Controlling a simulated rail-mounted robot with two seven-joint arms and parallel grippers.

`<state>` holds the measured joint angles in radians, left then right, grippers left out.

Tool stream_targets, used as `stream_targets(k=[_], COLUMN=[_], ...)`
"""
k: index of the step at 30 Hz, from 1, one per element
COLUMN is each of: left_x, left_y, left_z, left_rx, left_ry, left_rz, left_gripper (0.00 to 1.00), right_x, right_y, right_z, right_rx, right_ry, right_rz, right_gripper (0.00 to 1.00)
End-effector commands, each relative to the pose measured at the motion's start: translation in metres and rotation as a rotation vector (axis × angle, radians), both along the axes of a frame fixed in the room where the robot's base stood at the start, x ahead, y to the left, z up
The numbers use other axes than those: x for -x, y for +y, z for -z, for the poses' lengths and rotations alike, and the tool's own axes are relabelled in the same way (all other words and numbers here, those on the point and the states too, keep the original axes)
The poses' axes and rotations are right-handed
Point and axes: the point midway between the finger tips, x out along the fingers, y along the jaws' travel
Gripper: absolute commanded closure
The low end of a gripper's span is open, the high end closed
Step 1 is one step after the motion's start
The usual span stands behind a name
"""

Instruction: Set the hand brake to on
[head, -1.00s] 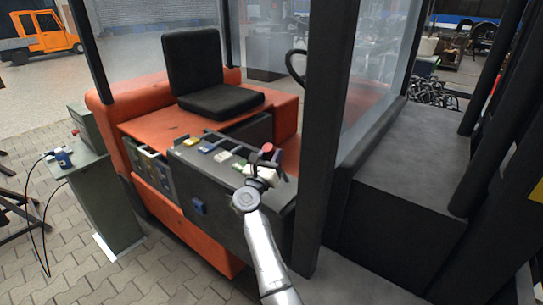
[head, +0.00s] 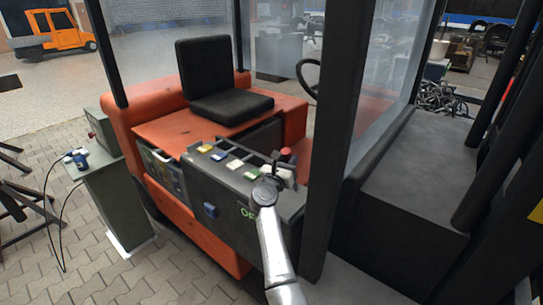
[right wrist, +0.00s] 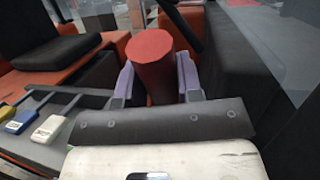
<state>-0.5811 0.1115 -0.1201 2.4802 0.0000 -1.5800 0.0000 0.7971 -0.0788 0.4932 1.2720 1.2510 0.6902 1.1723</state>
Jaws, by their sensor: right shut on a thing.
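The hand brake is a lever with a red knob (head: 286,154) at the right end of the dark control console beside the seat. My right gripper (head: 283,166) is at this knob, with its arm reaching in from below. In the right wrist view the red knob (right wrist: 150,55) stands up between the two purple-grey fingers of the right gripper (right wrist: 156,82), which is shut on it. The lever below the knob is hidden by the gripper body. Green letters, partly covered by my arm, show on the console front. My left gripper is not in view.
A dark cab post (head: 340,140) stands close on the right. The black seat (head: 225,85) is behind. A green cabinet (head: 112,195) stands at left.

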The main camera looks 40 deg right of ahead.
Motion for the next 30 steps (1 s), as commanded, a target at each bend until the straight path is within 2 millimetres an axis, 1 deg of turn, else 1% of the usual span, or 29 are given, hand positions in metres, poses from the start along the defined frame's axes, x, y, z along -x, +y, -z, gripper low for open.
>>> stream_targets(k=[1, 3, 9, 15, 21, 30], left_x=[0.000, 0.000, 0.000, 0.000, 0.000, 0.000], left_y=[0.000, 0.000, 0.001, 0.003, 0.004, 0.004], left_z=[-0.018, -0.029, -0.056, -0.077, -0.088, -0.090], left_rx=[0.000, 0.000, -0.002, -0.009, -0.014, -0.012], left_ry=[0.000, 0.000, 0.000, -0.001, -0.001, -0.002], left_rz=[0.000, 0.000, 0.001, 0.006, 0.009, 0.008], left_gripper=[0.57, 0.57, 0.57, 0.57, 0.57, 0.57], right_x=[0.001, 0.002, -0.001, -0.004, -0.006, -0.007], right_y=[-0.008, -0.018, -0.039, -0.057, -0.068, -0.073], right_z=[-0.012, -0.014, -0.018, -0.018, -0.016, -0.012], right_rx=[-0.030, -0.072, -0.184, -0.280, -0.338, -0.364], right_ry=[0.004, 0.013, 0.032, 0.050, 0.061, 0.067], right_rz=[0.005, 0.009, 0.010, 0.009, 0.010, 0.009], right_gripper=[1.00, 1.00, 1.00, 1.00, 1.00, 1.00])
